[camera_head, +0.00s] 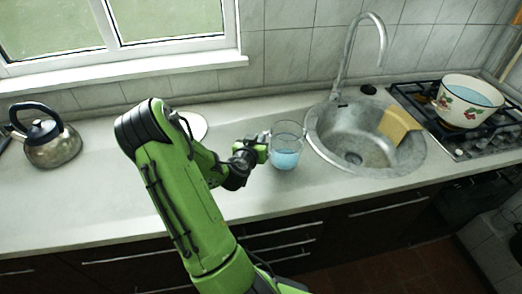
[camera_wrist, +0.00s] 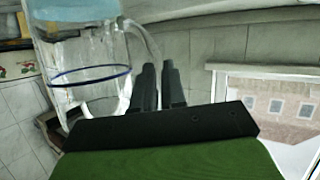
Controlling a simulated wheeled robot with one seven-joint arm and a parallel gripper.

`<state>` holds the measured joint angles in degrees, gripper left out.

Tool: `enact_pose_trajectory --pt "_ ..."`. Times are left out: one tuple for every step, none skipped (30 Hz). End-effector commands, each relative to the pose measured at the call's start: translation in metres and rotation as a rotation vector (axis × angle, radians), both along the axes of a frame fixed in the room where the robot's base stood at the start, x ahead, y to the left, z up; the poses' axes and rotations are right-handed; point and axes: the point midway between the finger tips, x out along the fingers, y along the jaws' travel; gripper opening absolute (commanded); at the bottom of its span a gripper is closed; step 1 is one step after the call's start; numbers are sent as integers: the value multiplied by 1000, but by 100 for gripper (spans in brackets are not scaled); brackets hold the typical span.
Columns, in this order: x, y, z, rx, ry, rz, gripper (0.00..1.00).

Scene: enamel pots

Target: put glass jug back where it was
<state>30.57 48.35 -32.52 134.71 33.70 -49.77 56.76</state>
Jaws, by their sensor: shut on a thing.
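The glass jug (camera_head: 287,150) is clear, with blue liquid in its lower part. It is over the counter just left of the sink and looks about upright in the head view. My gripper (camera_head: 262,149) is at the jug's left side, shut on its handle. In the wrist view the jug (camera_wrist: 85,75) fills the left side, with a blue ring around the glass, and the handle reaches to my closed fingers (camera_wrist: 160,80). I cannot tell whether the jug's base touches the counter.
The metal sink (camera_head: 350,158) with a tall faucet (camera_head: 381,40) and a yellow cloth or board (camera_head: 398,125) is right of the jug. A patterned enamel pot (camera_head: 460,112) stands on the stove (camera_head: 480,145). A white plate (camera_head: 196,124) is behind my arm. A kettle (camera_head: 52,150) stands far left.

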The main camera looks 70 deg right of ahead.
Motion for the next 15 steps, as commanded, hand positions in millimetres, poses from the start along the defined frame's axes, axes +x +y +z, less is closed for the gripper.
enact_pose_trajectory --pt "0 0 -13 -1 7 1 0" --pt "0 0 -17 -2 8 2 0" --pt "0 0 -21 -3 6 3 0" --pt "0 0 -23 -4 5 2 0" --pt "0 0 -23 -4 4 2 0" --pt "0 -1 -23 -4 3 1 0" --pt "0 -1 -22 -4 2 1 0" --pt "0 -1 -21 -5 2 1 0" --pt "0 -1 -21 -5 2 1 0" --pt "0 -1 -21 -5 2 1 0" --pt "0 -1 -21 -4 2 1 0" --pt "0 -1 -22 -5 2 1 0" --pt "0 -1 -23 -5 2 1 0" --pt "0 -1 -23 -5 2 1 0" --pt "0 -1 -24 -5 2 1 0"
